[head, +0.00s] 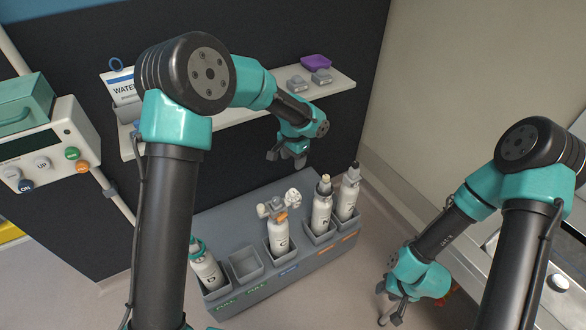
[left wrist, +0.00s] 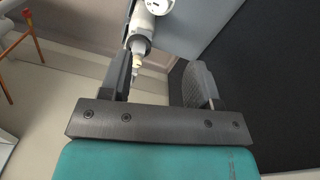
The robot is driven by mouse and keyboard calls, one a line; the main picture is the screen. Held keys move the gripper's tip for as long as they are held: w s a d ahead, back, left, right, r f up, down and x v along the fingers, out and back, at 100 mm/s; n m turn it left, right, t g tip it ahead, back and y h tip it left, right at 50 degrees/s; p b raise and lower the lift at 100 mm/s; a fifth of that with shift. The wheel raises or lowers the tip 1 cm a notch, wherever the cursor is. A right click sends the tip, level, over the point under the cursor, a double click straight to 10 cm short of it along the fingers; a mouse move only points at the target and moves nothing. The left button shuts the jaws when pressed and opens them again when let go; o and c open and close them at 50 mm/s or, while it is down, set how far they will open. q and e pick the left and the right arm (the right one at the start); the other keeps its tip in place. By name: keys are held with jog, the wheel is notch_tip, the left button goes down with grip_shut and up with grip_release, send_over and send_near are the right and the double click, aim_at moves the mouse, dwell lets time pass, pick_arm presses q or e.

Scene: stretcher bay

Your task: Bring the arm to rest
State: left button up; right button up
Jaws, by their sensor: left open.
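My left gripper (head: 288,158) hangs in the air in front of the shelf, above the back part of the grey bottle rack. In the left wrist view its two dark fingers (left wrist: 160,85) stand apart with nothing held between them. A white bottle (left wrist: 140,35) with a pale tip shows beyond the left finger, apart from it as far as I can see. My right gripper (head: 392,308) hangs low at the lower right, to the right of the rack. Its fingers are small and partly hidden, so their opening is unclear.
The grey rack (head: 262,300) holds several white bottles and one empty compartment (head: 245,264). A white shelf (head: 235,113) with a purple item (head: 316,61) and grey pieces stands behind my left arm. A control box (head: 45,150) is at left, a metal-edged surface (head: 560,290) at right.

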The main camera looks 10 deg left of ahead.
pick_arm(q)
jog(key=shift+r, duration=0.7)
jog(key=s+a+f+n+h, duration=0.2)
jog(key=s+f, duration=0.4)
jog(key=f, duration=0.3)
jog(key=s+a+f+n+h, duration=0.1)
jog(key=s+a+f+n, duration=0.15)
jog(key=s+f, duration=0.45)
jog(key=s+a+f+n, duration=0.2)
jog(key=s+a+f, duration=0.1)
jog(key=s, duration=0.5)
jog(key=s+a+f+n, duration=0.2)
jog(key=s+f, duration=0.3)
jog(key=s, duration=0.3)
jog(key=shift+a+f+n+t+h, duration=0.3)
jog(key=shift+a+n+t+h, duration=0.1)
jog(key=shift+a, duration=0.2)
